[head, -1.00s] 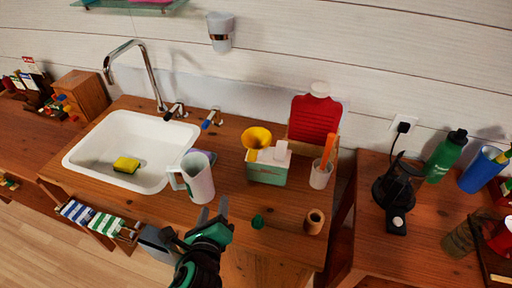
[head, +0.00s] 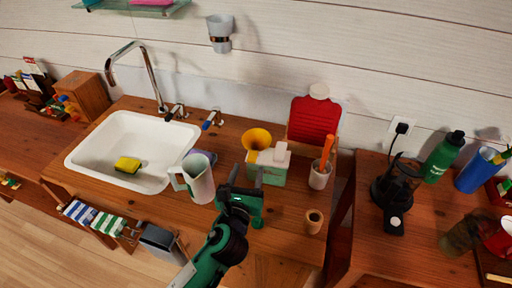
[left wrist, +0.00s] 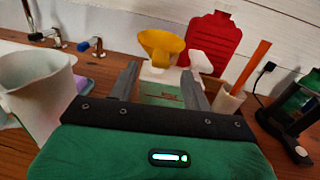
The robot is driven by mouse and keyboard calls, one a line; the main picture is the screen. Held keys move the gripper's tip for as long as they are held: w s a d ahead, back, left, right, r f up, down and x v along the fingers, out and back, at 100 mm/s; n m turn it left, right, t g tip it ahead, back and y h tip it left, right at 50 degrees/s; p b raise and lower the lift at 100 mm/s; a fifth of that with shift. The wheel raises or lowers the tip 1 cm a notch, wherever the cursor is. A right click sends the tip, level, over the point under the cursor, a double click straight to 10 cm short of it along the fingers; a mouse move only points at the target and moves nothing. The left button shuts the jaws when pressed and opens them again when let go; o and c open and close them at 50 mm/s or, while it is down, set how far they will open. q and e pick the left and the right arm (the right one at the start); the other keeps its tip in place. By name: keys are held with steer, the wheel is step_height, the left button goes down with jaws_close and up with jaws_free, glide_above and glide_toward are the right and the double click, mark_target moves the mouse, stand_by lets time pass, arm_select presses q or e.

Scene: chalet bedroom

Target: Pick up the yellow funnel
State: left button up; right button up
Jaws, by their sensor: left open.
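The yellow funnel (head: 256,138) stands at the back of the wooden counter, in or against a mint-green and white box (head: 272,165). In the left wrist view the funnel (left wrist: 161,46) shows its wide mouth upward, above the box; its lower part is hidden. My left gripper (head: 246,176) is open and empty, in front of the box and short of the funnel. In the left wrist view its two fingers (left wrist: 160,88) stand apart with the box and funnel beyond them. My right gripper is not in view.
A white pitcher (head: 197,178) stands close left of my left gripper. A cup with an orange stick (head: 319,177) and a wooden cylinder (head: 313,220) are to the right. The sink (head: 118,150) with a yellow sponge (head: 128,165) is left.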

mark_target(251, 162)
arm_select(q)
steer(key=p+x, duration=0.1)
steer(key=x, duration=0.4)
steer(key=shift+f, duration=0.1)
jaws_close()
